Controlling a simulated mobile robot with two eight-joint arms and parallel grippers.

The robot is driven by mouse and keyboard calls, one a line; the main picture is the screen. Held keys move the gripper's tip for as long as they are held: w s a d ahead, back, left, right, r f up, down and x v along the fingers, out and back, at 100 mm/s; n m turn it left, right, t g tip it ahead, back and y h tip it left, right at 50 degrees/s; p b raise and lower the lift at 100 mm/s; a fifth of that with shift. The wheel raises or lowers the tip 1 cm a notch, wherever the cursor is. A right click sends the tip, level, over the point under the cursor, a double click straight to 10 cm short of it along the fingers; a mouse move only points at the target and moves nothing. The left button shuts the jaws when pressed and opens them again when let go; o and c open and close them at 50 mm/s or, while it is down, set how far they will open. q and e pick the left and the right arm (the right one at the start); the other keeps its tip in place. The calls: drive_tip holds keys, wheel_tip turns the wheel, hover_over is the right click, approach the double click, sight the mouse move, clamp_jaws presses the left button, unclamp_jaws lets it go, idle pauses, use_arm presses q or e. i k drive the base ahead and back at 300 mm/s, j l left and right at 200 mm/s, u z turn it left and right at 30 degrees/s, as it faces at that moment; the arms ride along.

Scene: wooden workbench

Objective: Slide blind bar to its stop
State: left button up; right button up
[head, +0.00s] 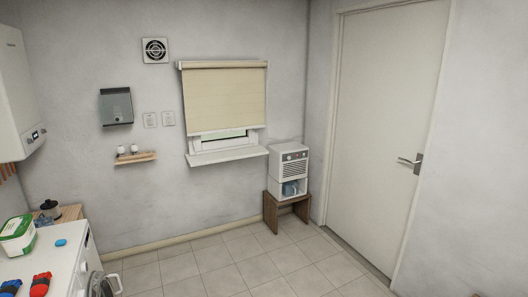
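A cream roller blind (225,98) hangs over a small window on the far wall. Its bottom bar (228,132) runs level across the window, low in the frame. A narrow strip of window (222,137) shows under the bar, above the white sill (227,156). The blind's roller (222,65) is at the top. Neither of my grippers can be made out in the head view, and nothing touches the blind. The blind's stop cannot be made out.
A white dehumidifier (290,164) stands on a small wooden stool (287,207) right of the window. A white washing machine (60,262) with several items on top is at lower left. A closed door (388,130) is at right. The tiled floor (225,264) before the window is clear.

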sight(228, 123)
drive_tip(key=i, duration=3)
drive_tip(key=i+u, duration=0.15)
drive_tip(key=i, duration=0.3)
drive_tip(key=i+l+u, duration=0.15)
drive_tip(key=i, duration=0.3)
drive_tip(key=i+l+u, duration=0.1)
drive_tip(key=i, duration=0.35)
